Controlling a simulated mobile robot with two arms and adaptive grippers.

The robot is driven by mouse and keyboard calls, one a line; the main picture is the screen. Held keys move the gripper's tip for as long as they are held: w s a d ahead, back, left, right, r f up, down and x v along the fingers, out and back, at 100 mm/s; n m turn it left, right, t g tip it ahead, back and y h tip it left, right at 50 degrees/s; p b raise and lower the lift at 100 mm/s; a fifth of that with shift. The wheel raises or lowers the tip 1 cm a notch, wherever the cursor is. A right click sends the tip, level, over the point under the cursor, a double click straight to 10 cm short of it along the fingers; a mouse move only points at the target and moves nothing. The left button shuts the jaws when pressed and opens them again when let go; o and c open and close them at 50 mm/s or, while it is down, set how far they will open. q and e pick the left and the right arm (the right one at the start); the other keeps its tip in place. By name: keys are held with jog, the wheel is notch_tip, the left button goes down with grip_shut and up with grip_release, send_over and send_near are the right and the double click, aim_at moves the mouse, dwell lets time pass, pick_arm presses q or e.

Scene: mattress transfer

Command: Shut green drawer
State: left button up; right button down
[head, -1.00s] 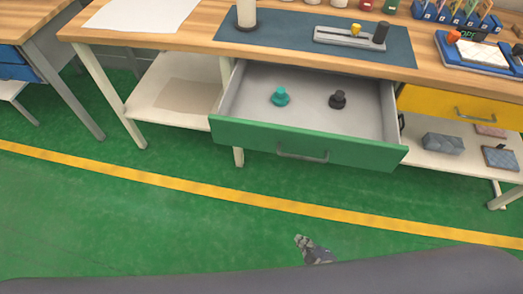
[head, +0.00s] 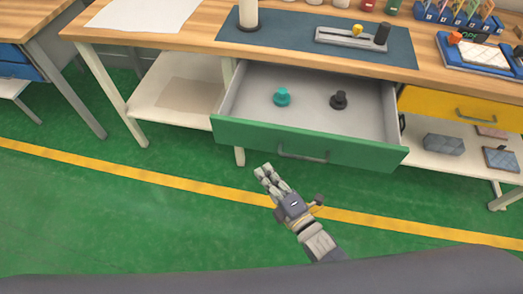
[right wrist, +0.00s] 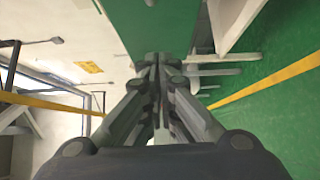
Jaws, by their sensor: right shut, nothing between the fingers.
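The green drawer (head: 240,133) is pulled well out of the workbench, below the tabletop. Its grey handle (head: 303,152) is on the front panel. A teal knob-shaped piece (head: 282,97) and a dark one (head: 339,100) stand inside on the grey floor. My right gripper (head: 264,170) is shut and empty, in front of the drawer and left of the handle, apparently short of the panel. In the right wrist view its fingers (right wrist: 158,65) are together, with the green panel (right wrist: 150,25) ahead of them. My left gripper is not in view.
A yellow drawer (head: 440,105) is at the right of the bench. A lower shelf (head: 160,95) and the bench legs (head: 105,95) stand at the left. The green floor with a yellow line (head: 150,183) is clear in front.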

jog(key=w, duration=0.7)
jog(key=shift+w+a+p, duration=0.25)
jog(key=shift+a+p, duration=0.1)
jog(key=shift+a, duration=0.05)
jog(key=shift+w, duration=0.1)
